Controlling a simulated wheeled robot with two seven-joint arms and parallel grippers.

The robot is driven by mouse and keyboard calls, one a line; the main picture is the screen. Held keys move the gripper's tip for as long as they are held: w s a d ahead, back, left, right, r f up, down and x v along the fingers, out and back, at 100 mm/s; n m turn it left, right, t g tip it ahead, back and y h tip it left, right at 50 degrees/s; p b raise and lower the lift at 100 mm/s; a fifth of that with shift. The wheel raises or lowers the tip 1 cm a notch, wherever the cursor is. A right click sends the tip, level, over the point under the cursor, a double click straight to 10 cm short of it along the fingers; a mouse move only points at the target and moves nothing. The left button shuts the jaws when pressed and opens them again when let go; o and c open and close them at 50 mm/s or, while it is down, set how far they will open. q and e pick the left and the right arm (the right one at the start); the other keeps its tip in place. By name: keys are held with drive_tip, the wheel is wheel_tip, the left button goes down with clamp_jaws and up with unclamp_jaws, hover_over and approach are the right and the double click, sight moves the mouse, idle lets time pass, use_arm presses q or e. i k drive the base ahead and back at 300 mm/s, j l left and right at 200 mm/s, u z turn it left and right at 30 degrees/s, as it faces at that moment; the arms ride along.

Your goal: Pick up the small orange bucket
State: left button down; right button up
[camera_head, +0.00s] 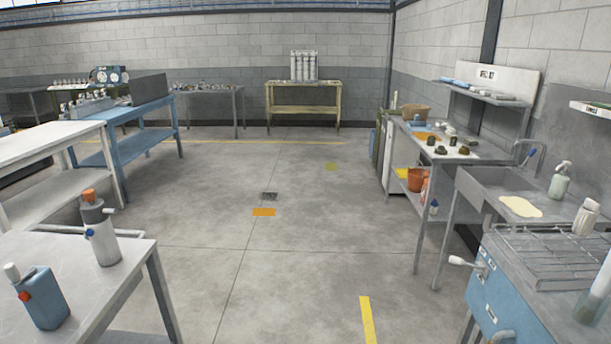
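A small orange bucket (416,179) sits on the lower shelf of the metal workbench on the right, a good way off. Its lower right side is partly covered by another reddish item beside it, too small to make out. Neither of my grippers shows in the head view.
A metal workbench (466,158) on the right holds small dark parts. Nearer are a sink (485,184) and a blue cabinet with a wire rack (545,255). At near left, a table (125,282) carries bottles. The middle floor (230,230) is open.

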sight(415, 177)
drive_tip(key=i+z, duration=0.1)
drive_tip(key=i, duration=0.8)
drive_tip(key=i+j+z, duration=0.1)
drive_tip(key=i, duration=0.85)
drive_tip(key=i+l+z, duration=0.1)
drive_tip(key=i+z, duration=0.2)
drive_tip(key=i, duration=0.3)
drive_tip(key=i+j+z, duration=0.1)
drive_tip(key=i+z, duration=0.25)
drive_tip(key=i, duration=0.25)
drive_tip(key=i+j+z, duration=0.3)
drive_tip(key=i, duration=0.35)
drive_tip(key=i+z, duration=0.15)
drive_tip(key=i, duration=0.25)
drive_tip(key=i+j+z, duration=0.2)
drive_tip(key=z, duration=0.25)
drive_tip(key=i+j+z, duration=0.15)
drive_tip(key=j+z, duration=0.15)
drive_tip(key=z, duration=0.15)
